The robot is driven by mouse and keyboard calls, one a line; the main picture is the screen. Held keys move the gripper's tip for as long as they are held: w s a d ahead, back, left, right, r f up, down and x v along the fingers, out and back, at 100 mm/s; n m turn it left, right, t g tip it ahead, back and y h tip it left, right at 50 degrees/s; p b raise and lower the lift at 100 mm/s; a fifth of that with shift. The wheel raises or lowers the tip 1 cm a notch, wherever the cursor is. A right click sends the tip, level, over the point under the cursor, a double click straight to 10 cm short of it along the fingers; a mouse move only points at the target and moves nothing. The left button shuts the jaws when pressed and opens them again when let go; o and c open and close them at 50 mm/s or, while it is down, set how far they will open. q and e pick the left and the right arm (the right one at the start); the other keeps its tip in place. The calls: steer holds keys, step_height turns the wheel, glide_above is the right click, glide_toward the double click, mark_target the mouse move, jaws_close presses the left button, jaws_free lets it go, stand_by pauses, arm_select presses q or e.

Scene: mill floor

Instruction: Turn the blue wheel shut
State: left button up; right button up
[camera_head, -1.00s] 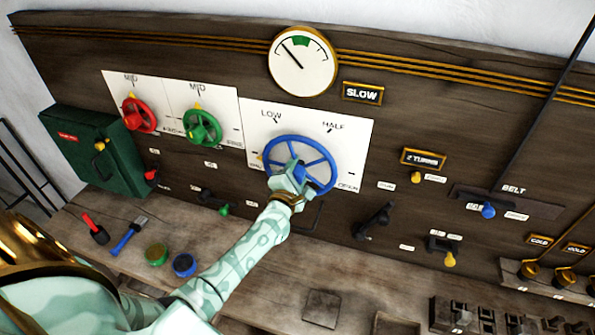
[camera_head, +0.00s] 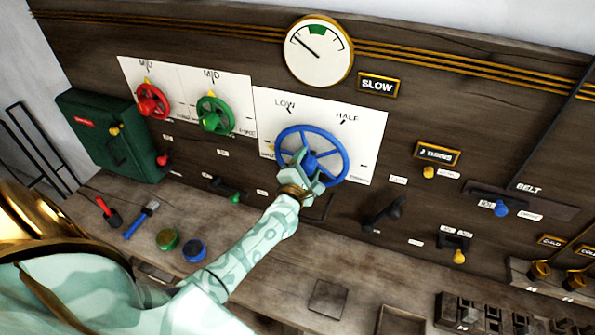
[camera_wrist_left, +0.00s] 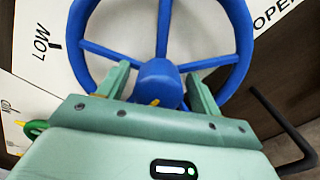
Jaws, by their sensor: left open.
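The blue wheel (camera_head: 338,151) is mounted on a white plate (camera_head: 365,130) marked LOW and HALF. A yellow pointer shows at the left of its rim in the head view. My left gripper (camera_head: 312,172) is at the lower middle of the wheel. In the left wrist view, the open fingers of the left gripper (camera_wrist_left: 158,85) stand on either side of the blue wheel's hub (camera_wrist_left: 157,82), with no clear grip on it. The wheel's spokes and rim spread above and around the fingers. My right gripper is not in view.
A red wheel (camera_head: 153,102) and a green wheel (camera_head: 214,116) are to the left, both under MID. A round gauge (camera_head: 318,51) is above, beside a SLOW sign (camera_head: 377,84). A black lever (camera_head: 383,213) is at the lower right. Tools and jars lie on the bench (camera_head: 215,255).

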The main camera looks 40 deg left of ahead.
arm_select(q)
steer(key=v, duration=1.5)
steer(key=shift+b, duration=0.35)
steer(key=shift+s, duration=0.15)
